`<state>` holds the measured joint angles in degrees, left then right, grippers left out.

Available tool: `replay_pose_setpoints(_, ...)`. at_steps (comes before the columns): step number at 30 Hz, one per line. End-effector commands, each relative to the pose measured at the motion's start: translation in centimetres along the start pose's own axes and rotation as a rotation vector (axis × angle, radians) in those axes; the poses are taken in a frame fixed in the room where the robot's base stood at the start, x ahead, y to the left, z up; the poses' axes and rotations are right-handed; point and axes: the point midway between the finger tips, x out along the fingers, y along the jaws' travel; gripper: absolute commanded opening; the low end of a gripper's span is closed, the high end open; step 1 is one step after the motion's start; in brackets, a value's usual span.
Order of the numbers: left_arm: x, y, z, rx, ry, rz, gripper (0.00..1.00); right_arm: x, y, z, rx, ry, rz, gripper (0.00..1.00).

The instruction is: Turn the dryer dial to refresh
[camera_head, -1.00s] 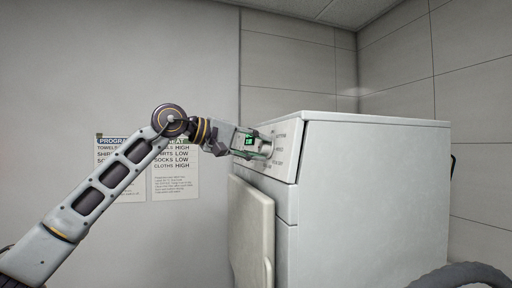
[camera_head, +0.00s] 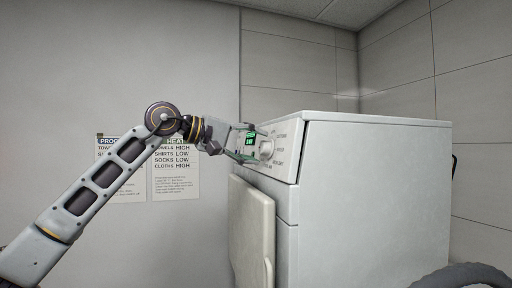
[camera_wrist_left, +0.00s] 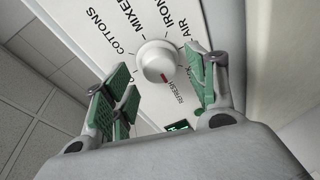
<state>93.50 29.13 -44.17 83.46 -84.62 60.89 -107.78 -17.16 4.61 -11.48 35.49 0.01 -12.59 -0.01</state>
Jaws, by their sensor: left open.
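The dryer dial (camera_head: 266,147) is a round white knob on the sloping control panel. In the left wrist view the dial (camera_wrist_left: 157,62) has a red mark on its lower edge, pointing down and slightly right, beside the REFRESH label (camera_wrist_left: 176,86). COTTONS, MIXED, IRON and AIR labels are printed around it. My left gripper (camera_head: 250,146) is in front of the panel, open and empty. In the wrist view its green-padded fingers stand on either side of the dial, with clear gaps; the right one appears closer. My right gripper is out of view.
The white dryer (camera_head: 365,190) fills the right side, its front door (camera_head: 251,232) below the panel. Program and heat notices (camera_head: 175,175) hang on the left wall. The space left of the dryer front is open.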

Motion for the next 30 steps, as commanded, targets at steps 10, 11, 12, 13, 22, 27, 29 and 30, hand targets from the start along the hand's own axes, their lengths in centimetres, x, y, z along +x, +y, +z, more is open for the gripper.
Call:
replay_pose_setpoints(10, -4.6, 0.0, 0.0, 0.0, 0.001, 0.0, 0.57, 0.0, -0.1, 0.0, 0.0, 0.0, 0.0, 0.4)
replay_pose_setpoints(11, -5.1, 0.0, 0.0, 0.0, 0.001, 0.0, 0.57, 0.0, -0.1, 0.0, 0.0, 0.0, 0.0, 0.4)
replay_pose_setpoints(12, -5.7, -0.1, -0.1, 0.0, 0.001, -0.001, 0.57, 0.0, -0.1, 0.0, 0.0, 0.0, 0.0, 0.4)
replay_pose_setpoints(13, -6.1, -0.1, -0.1, 0.0, 0.001, -0.001, 0.57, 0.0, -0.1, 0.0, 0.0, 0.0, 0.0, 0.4)
replay_pose_setpoints(22, -9.7, -0.1, 0.0, 0.001, 0.0, -0.001, 0.57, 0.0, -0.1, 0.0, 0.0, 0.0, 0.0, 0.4)
replay_pose_setpoints(27, -10.4, -0.1, 0.0, 0.001, -0.002, -0.002, 0.57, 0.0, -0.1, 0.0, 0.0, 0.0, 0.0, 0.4)
replay_pose_setpoints(29, -10.5, -0.1, 0.0, 0.001, -0.002, -0.002, 0.57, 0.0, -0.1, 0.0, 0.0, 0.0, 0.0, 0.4)
replay_pose_setpoints(30, -10.5, -0.1, 0.0, 0.001, -0.002, -0.002, 0.57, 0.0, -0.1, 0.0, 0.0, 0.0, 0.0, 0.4)
